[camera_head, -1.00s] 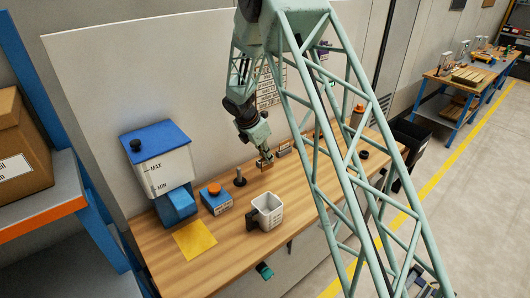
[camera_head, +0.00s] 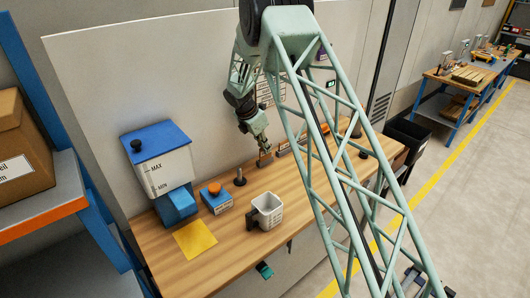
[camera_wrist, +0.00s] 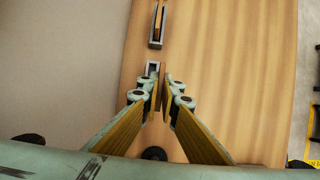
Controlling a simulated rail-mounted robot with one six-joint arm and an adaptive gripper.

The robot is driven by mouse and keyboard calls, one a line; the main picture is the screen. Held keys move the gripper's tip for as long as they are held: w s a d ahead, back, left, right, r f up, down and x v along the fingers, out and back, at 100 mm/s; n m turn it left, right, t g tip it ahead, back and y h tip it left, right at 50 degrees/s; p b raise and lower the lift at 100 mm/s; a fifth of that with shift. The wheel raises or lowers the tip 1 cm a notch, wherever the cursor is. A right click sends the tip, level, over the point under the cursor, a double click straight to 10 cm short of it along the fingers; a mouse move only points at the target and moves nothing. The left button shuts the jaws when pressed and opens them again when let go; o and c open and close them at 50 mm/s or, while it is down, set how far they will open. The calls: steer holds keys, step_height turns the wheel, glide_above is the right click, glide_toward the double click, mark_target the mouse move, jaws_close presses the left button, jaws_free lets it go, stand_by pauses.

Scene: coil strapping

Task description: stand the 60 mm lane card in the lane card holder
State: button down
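My gripper (camera_wrist: 161,92) points down at the bench, its two fingers close together with a narrow gap between the tips. I cannot make out clearly whether a thin card stands edge-on in that gap. Just ahead of the fingertips in the wrist view is a small dark-framed holder with a grey slot (camera_wrist: 153,66). Beyond it a second dark holder (camera_wrist: 155,43) has a brown card (camera_wrist: 158,22) in its slot. In the head view my gripper (camera_head: 263,149) is right above a small brown upright piece (camera_head: 264,161), and the fingertips are too small to read.
A white-and-blue dispenser (camera_head: 160,165) stands at the left end. The back panel is close behind.

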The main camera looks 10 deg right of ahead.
steer(key=shift+w, duration=0.15)
steer(key=shift+w+d+f+p, duration=0.1)
steer(key=shift+w+f, duration=0.2)
steer(key=shift+f, duration=0.25)
steer(key=shift+w+a+f+p, duration=0.1)
steer(key=shift+w+f, duration=0.15)
steer(key=shift+f, duration=0.35)
steer(key=shift+w+d+f+p, duration=0.1)
steer(key=shift+w+f, duration=0.2)
steer(key=shift+f, duration=0.25)
steer(key=shift+f, duration=0.2)
steer(key=c, duration=2.9)
jaws_free()
steer(key=v, duration=1.3)
steer(key=shift+w+r, duration=0.15)
steer(key=shift+r, duration=0.3)
